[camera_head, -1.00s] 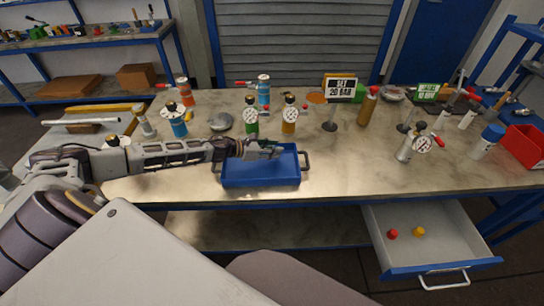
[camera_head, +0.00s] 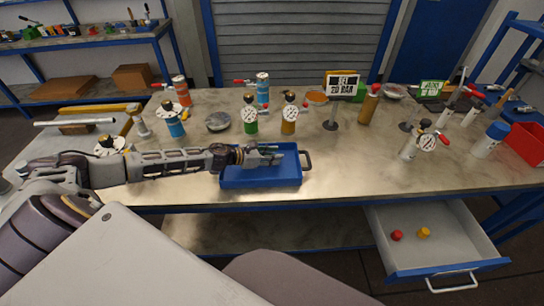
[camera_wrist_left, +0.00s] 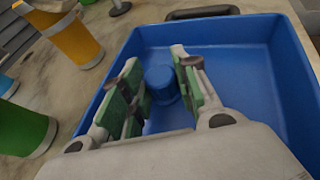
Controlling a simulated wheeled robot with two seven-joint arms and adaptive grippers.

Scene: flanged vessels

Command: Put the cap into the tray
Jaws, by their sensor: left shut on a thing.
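The blue tray (camera_head: 238,182) lies on the workbench near its front edge. My left gripper (camera_head: 272,156) is over the tray, with its arm reaching in from the left. In the left wrist view, the gripper (camera_wrist_left: 160,78) has its green-padded fingers shut on the blue cap (camera_wrist_left: 162,86). The tray's blue walls (camera_wrist_left: 272,60) surround the cap in that view. I cannot tell whether the cap touches the tray floor. The cap is not distinct in the head view. My right gripper is not in view.
Flanged vessels with gauges, including a green one (camera_head: 250,122) and an orange one (camera_head: 289,122), stand behind the tray. An open drawer (camera_head: 440,245) below holds a red and a yellow cap.

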